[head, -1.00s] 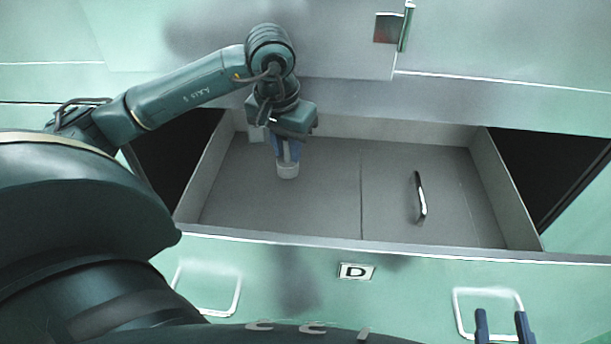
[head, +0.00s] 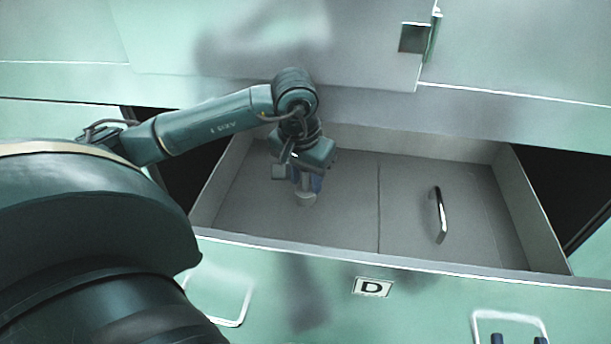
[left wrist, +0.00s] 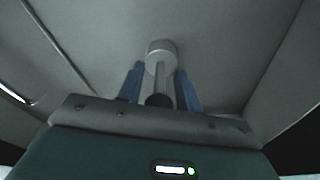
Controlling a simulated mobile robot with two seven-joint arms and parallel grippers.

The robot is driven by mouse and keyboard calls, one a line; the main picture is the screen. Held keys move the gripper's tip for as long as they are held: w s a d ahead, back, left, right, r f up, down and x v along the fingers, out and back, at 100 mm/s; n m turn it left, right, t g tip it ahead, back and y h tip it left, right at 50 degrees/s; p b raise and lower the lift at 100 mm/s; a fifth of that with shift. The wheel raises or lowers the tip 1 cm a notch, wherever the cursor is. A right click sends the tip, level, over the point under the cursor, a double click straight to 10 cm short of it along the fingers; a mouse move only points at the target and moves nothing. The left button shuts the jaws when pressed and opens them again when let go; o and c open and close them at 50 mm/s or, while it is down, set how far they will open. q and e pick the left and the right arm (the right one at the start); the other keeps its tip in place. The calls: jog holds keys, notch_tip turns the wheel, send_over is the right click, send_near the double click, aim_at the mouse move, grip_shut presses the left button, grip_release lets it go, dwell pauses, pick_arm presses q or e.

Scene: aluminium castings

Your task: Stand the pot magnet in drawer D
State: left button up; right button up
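The pot magnet (head: 306,199) is a pale grey cylinder with a thin stem. It is upright in the left part of drawer D (head: 372,287), apparently on the floor. In the left wrist view the magnet (left wrist: 160,48) shows its stem and a dark knob. My left gripper (head: 308,184) is above it, its blue fingers on either side of the stem with gaps showing in the left wrist view (left wrist: 159,72). The exact contact under the magnet is hard to see. My right gripper (head: 519,339) shows only its two spread blue fingertips at the bottom edge, with nothing between them.
Drawer D is pulled out, with low walls around it. A thin line divides its floor. A dark, shiny bar-like handle (head: 439,215) is in the right part. The cabinet front (head: 270,45) overhangs the back of the drawer. The floor between magnet and handle is clear.

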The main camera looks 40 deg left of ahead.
aim_at(301, 195)
pick_arm(q)
jog(key=shift+o, duration=0.7)
pick_arm(e)
jog(key=shift+r, duration=0.2)
pick_arm(q)
jog(key=shift+r, duration=0.1)
jog(key=shift+r+p, duration=0.2)
jog(key=shift+p, duration=0.1)
notch_tip(301, 195, up, 12)
jog(key=s+p, duration=0.1)
jog(key=p, duration=0.2)
jog(key=shift+s+f, duration=0.15)
jog(key=shift+s, duration=0.25)
pick_arm(e)
jog(key=shift+w+d+f+m+g+h, duration=0.1)
jog(key=shift+d+m+g+h, duration=0.3)
jog(key=shift+h, duration=0.15)
jog(key=shift+w+d+f+m+g+h, duration=0.1)
jog(key=shift+d+m+g+h, duration=0.25)
jog(key=shift+h, duration=0.2)
pick_arm(q)
jog(key=shift+d, duration=0.1)
pick_arm(e)
jog(key=shift+r, duration=0.1)
